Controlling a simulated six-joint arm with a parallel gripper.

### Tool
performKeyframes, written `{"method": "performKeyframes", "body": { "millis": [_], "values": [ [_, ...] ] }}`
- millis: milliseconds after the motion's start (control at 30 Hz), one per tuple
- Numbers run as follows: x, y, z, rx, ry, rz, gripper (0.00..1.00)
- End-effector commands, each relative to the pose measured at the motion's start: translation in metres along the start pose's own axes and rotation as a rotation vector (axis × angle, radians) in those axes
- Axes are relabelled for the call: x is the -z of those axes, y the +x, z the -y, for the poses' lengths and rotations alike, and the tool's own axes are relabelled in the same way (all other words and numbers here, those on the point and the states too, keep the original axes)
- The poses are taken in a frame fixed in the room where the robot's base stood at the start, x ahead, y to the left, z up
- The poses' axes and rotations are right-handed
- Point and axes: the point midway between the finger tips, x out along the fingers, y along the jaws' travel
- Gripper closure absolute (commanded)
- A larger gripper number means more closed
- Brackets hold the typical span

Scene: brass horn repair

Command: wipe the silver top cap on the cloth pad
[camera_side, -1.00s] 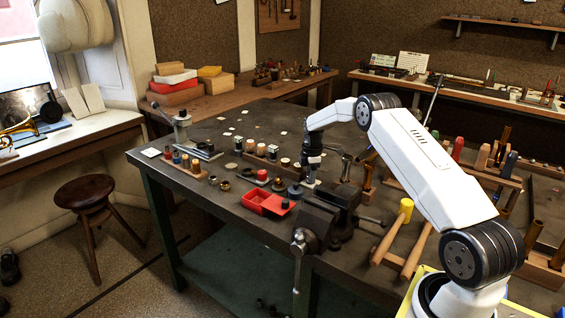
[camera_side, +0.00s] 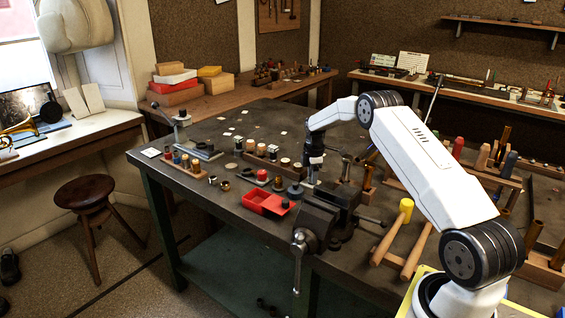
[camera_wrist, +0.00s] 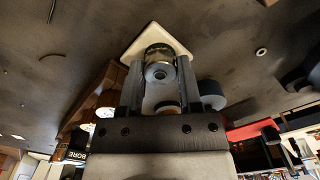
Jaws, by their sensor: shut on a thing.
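My gripper (camera_wrist: 160,82) is shut on the silver top cap (camera_wrist: 158,74), which sits between the two grey fingers in the wrist view. The cap looks round, with a hole or dark spot in its centre and a brassy tint at its upper edge. The pale cloth pad (camera_wrist: 180,47) lies just beyond and under the cap; its corner shows past the fingertips. I cannot tell whether the cap touches the pad. In the side view my gripper (camera_side: 312,180) points down at the bench behind the vise, and the cap and pad are too small or hidden there.
A dark vise (camera_side: 322,212) stands close in front of my gripper. A red tray (camera_side: 265,202) and a dark round pot (camera_side: 295,191) are at its left. A wooden block (camera_side: 367,194) stands at its right.

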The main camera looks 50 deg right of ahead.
Motion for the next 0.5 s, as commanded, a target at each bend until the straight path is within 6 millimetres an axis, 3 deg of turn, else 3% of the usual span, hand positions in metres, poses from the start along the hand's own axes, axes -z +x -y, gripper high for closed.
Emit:
{"method": "performKeyframes", "body": {
  "millis": [500],
  "values": [
    [0.0105, 0.0022, -0.0104, 0.001, -0.001, -0.001, 1.0]
  ]
}}
